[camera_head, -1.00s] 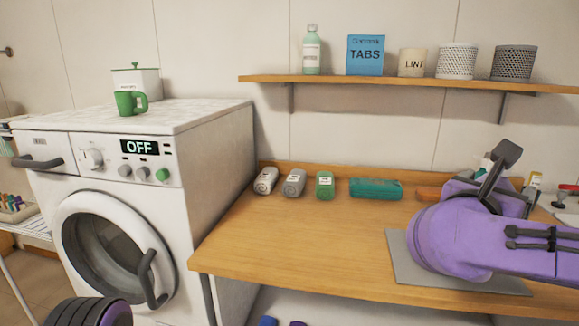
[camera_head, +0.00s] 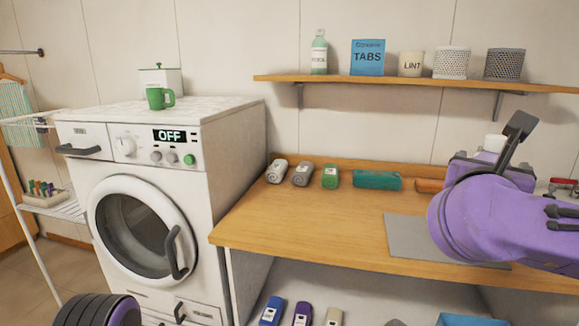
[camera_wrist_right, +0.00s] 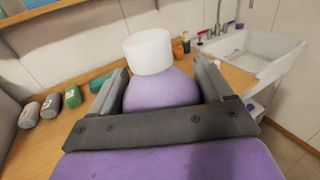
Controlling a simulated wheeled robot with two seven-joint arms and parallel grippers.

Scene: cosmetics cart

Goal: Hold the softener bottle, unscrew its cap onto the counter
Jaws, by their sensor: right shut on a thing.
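The softener bottle (camera_wrist_right: 163,90) is purple with a white cap (camera_wrist_right: 148,52). In the right wrist view its rounded shoulder sits between the two dark fingers of my right gripper (camera_wrist_right: 163,78), which is shut on it below the cap. The cap stands clear above the fingers and is on the bottle. In the head view the white cap (camera_head: 494,142) shows just above my right gripper (camera_head: 492,168), over the counter's right part; most of the bottle is hidden. Of my left arm only a ribbed part shows at the bottom left; its gripper is out of view.
The wooden counter (camera_head: 310,225) is clear at its front left. A grey mat (camera_head: 405,238) lies under my right arm. Rolled towels (camera_head: 303,173) and a teal pack (camera_head: 377,180) line the back. A wall shelf (camera_head: 400,82) hangs above. A sink (camera_wrist_right: 250,50) stands at right.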

